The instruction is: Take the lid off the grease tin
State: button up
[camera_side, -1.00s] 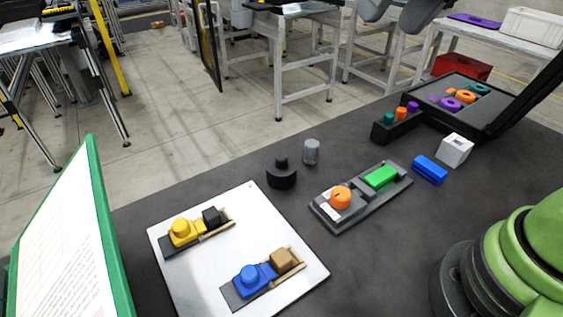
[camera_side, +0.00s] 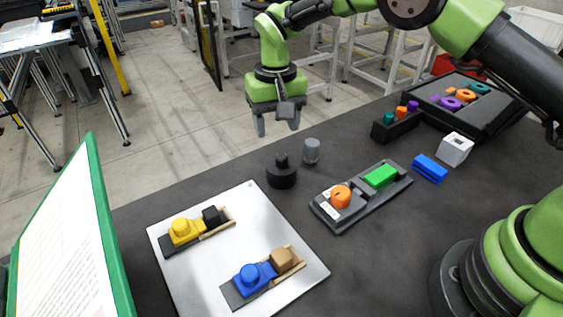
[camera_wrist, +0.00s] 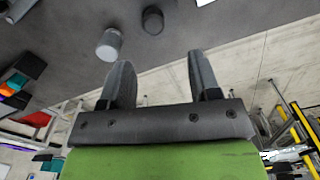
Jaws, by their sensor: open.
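A round black tin with a knobbed top (camera_side: 281,176), which I take for the grease tin, stands upright on the dark table; the lid's knob (camera_side: 281,160) points up. The black tin also shows at the top of the wrist view (camera_wrist: 153,20). My gripper (camera_side: 278,126) is open and empty, with its fingers pointing down. In the side view it appears above the tin in the picture, apart from it. In the wrist view the two fingers of my gripper (camera_wrist: 159,62) are spread, with nothing between them.
A grey cylinder (camera_side: 311,151) stands close beside the tin. A fixture with an orange knob and green block (camera_side: 360,197) lies to the right. A pale plate (camera_side: 195,277) with yellow and blue assemblies lies in front. A blue block (camera_side: 430,168) and white block (camera_side: 455,149) stand farther right.

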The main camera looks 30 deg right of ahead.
aim_at(281, 156)
jog(key=shift+f, duration=0.9)
jog(key=f, duration=0.1)
jog(key=s+f, duration=0.1)
jog(key=f, duration=0.2)
jog(key=shift+s+d+f, duration=0.1)
jog(key=shift+s, duration=0.15)
jog(key=shift+f, duration=0.55)
jog(key=c, duration=1)
